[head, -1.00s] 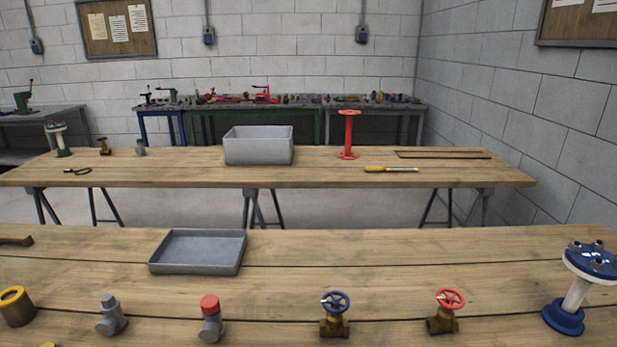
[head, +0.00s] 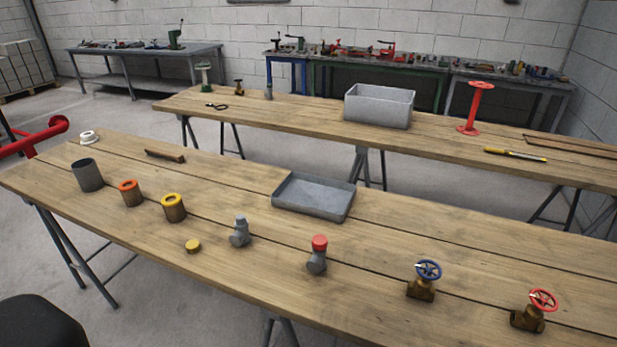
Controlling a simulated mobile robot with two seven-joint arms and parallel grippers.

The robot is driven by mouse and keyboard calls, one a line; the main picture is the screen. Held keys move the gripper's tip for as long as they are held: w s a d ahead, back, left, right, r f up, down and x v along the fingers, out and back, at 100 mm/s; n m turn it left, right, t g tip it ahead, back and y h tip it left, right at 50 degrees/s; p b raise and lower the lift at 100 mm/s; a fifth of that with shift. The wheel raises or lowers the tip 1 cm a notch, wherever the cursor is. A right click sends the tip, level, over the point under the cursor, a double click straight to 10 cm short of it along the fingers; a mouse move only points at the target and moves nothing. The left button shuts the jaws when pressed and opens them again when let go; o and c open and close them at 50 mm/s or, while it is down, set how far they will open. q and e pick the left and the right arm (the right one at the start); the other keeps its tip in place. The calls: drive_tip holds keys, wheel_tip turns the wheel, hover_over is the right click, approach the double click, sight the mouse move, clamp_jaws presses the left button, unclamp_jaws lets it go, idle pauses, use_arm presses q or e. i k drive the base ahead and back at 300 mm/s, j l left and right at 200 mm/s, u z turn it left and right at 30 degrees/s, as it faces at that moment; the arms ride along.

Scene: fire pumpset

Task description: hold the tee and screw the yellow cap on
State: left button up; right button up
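The yellow cap (head: 193,246) lies on the near wooden table, left of the middle. To its right stands a grey tee-like fitting (head: 239,233) with a bare grey top. A second grey fitting (head: 316,262) further right has a red cap (head: 319,242) on its top. The yellow cap is apart from both fittings. Neither of my grippers is in view.
Near table (head: 400,230): yellow-topped cylinder (head: 174,209), orange-topped cylinder (head: 131,193), grey cup (head: 88,175), white ring (head: 89,137), grey tray (head: 313,197), blue-wheel valve (head: 424,281), red-wheel valve (head: 533,310). Red pipe (head: 35,138) stands left. Dark rounded shape (head: 40,325), unidentified, fills lower left.

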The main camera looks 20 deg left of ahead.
sight(241, 237)
drive_tip(key=k+u, duration=0.1)
drive_tip(key=u, duration=1.4)
